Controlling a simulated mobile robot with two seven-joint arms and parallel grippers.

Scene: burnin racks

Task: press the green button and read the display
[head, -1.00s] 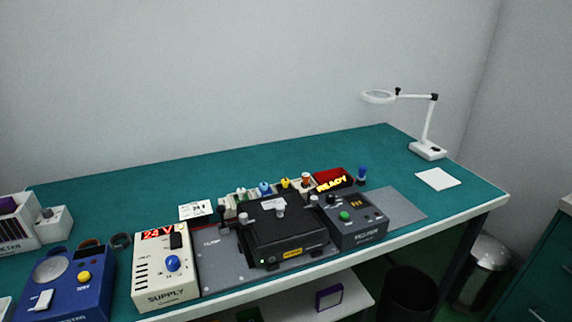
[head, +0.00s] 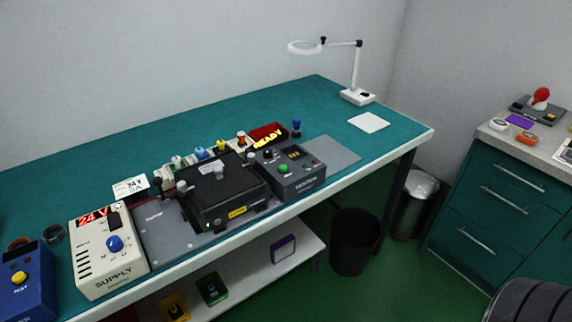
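The green button (head: 283,169) is on top of a dark grey tester box (head: 304,181), at the right of the black fixture on the bench. A small amber readout (head: 294,154) sits on the same box; its characters are too small to read. The black fixture (head: 222,190) stands on a grey plate. The cream supply box (head: 105,258) at the left has a red display (head: 97,217) reading "24 V" and a blue knob. Neither gripper is in the head view.
A teal bench (head: 95,170) holds these devices, with a magnifier lamp (head: 357,95) and white sheet (head: 369,122) at its far right. A black bin (head: 355,242) and metal bin (head: 414,205) stand below. A green drawer cabinet (head: 495,205) is at the right.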

